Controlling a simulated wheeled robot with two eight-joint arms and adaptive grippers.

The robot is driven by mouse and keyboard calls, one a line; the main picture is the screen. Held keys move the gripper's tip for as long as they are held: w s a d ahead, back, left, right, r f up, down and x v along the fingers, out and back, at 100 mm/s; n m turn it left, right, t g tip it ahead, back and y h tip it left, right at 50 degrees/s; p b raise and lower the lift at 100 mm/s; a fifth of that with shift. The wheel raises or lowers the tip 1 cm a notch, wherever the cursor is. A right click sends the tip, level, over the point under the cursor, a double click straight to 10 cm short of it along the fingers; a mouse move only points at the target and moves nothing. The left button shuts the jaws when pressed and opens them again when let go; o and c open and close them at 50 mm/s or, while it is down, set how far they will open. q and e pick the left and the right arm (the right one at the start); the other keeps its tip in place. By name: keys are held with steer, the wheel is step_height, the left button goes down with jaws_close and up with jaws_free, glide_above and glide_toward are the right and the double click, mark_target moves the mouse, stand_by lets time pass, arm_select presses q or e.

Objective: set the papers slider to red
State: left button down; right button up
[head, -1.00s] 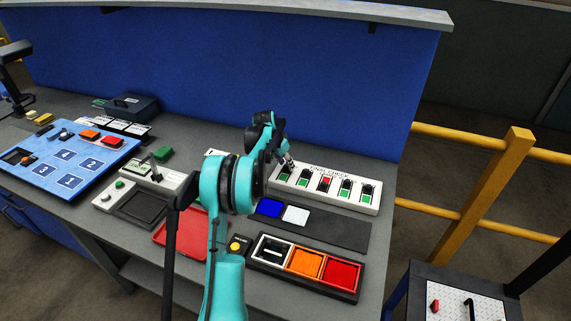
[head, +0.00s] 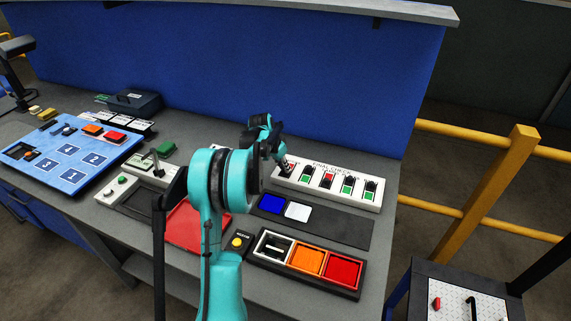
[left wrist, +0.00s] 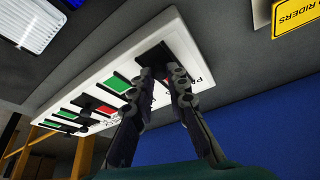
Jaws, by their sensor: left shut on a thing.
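The white FINAL CHECK panel (head: 331,194) stands at the back right of the bench in the head view, with several sliders over red or green fields. In the left wrist view, the gripper (left wrist: 163,70) is shut on the black knob of the papers slider (left wrist: 153,53), at the panel end lettered "PA". Red shows between the fingers; the rest of that slot is hidden. The third slider (head: 328,177) shows red, the other visible ones green. My right gripper is out of view.
A dark mat with a blue tile (head: 270,203) and a white tile (head: 297,211) lies in front of the panel. Nearer are a tray with white, orange and red compartments (head: 307,262) and a yellow button (head: 237,242). A blue wall (head: 230,80) rises behind.

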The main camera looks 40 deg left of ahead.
arm_select(q)
steer(key=shift+s, duration=0.1)
steer(key=c, duration=1.5)
jaws_free()
steer(key=shift+o, duration=0.2)
steer(key=v, duration=1.2)
steer(key=shift+d, duration=0.1)
